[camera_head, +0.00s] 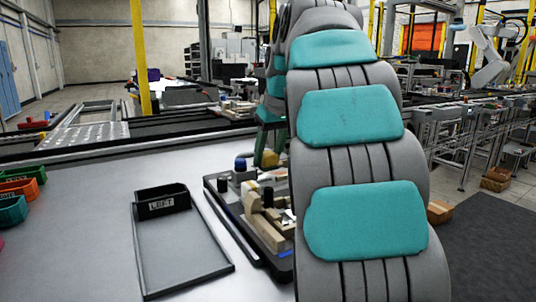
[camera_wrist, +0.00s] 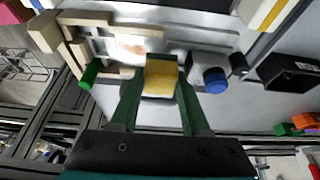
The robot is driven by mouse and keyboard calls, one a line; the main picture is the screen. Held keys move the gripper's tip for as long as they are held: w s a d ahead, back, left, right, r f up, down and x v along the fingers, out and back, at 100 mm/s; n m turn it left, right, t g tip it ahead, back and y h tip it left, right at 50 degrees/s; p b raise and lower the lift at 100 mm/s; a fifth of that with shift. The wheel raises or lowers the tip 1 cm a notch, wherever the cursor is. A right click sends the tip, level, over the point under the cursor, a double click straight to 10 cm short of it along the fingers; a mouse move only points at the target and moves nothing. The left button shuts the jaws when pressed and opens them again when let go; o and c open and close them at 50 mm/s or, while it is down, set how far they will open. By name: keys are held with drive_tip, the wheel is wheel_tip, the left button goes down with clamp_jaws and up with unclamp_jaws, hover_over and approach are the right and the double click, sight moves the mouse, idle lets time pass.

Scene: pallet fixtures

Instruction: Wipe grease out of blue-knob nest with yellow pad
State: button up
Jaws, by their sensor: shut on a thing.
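In the wrist view my gripper (camera_wrist: 158,92) has its green fingers shut on a yellow pad (camera_wrist: 161,74). The blue knob (camera_wrist: 215,80) stands just right of the fingers; it also shows in the head view (camera_head: 240,164). A green knob (camera_wrist: 91,71) stands to the left. Beyond the pad is a pale recessed area with a brownish smear (camera_wrist: 135,47), bordered by beige blocks (camera_wrist: 85,18). The pad is at the near edge of this area; I cannot tell whether it touches the surface. In the head view my arm hides part of the fixture.
The dark pallet (camera_head: 225,212) carries the fixture. A black tray labelled LEFT (camera_head: 185,250) lies left of it on the grey table (camera_head: 85,215). Green and orange bins (camera_head: 20,187) stand at the left edge. A dark knob (camera_wrist: 238,64) is beside the blue one.

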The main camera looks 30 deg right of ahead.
sight(277, 171)
drive_tip(key=shift+f+b, duration=0.7)
drive_tip(key=shift+f, duration=0.3)
drive_tip(key=shift+d, duration=0.1)
drive_tip(key=shift+w+d+r, duration=0.1)
drive_tip(key=shift+d, duration=3.1)
drive_tip(key=shift+a, duration=3.3)
